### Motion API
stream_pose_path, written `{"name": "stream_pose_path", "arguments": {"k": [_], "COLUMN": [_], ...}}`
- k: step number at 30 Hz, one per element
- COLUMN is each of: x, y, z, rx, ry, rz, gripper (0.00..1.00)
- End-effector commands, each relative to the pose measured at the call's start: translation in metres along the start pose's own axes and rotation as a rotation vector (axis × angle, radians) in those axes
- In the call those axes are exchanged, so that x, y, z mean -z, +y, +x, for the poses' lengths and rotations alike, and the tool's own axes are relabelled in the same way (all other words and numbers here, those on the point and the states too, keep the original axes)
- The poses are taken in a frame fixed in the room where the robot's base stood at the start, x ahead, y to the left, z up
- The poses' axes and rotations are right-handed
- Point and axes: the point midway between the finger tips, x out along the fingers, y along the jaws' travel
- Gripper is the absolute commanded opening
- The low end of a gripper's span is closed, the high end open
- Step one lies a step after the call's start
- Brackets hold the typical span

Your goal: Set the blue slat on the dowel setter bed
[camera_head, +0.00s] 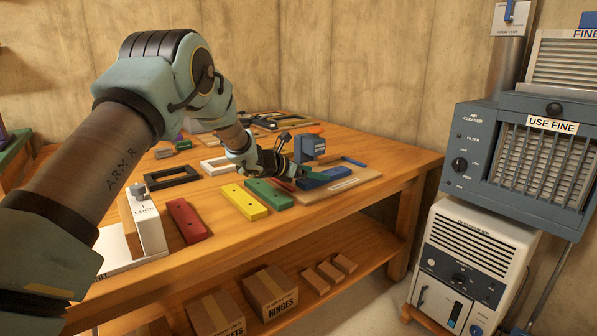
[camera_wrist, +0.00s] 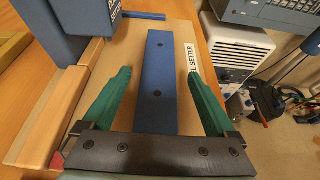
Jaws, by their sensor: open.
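The blue slat (camera_head: 322,179) lies flat on the tan board of the dowel setter bed (camera_head: 352,183), in front of the blue setter head (camera_head: 311,149). In the wrist view the slat (camera_wrist: 161,65) runs lengthwise between the two green fingers, with small dark holes on its top. The bed (camera_wrist: 130,50) shows on both sides of it, with a partly hidden "SETTER" label. My gripper (camera_wrist: 160,75) is open, a finger on each side of the slat with visible gaps. In the head view my gripper (camera_head: 297,172) is low over the slat's left end.
Green (camera_head: 268,194), yellow (camera_head: 243,201) and red (camera_head: 187,221) slats lie left of the bed. A white lock box (camera_head: 146,221) stands at the bench's left. The air cleaner (camera_head: 520,150) stands to the right, off the bench.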

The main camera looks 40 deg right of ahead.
Motion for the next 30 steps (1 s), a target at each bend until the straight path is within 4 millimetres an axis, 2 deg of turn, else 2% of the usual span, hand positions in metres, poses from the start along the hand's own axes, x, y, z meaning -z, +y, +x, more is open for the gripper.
{"name": "stream_pose_path", "arguments": {"k": [1,6,12,17,30], "x": [0.0,0.0,0.0,0.001,0.0], "y": [0.002,0.001,0.001,0.001,0.001], "z": [-0.013,-0.047,-0.074,-0.082,-0.082], "rx": [-0.004,-0.003,-0.003,-0.002,-0.001], "ry": [0.0,-0.001,0.0,0.0,0.0], "rz": [-0.001,0.0,-0.001,-0.001,-0.001], "gripper": [0.92,0.92,0.92,0.92,0.92]}}
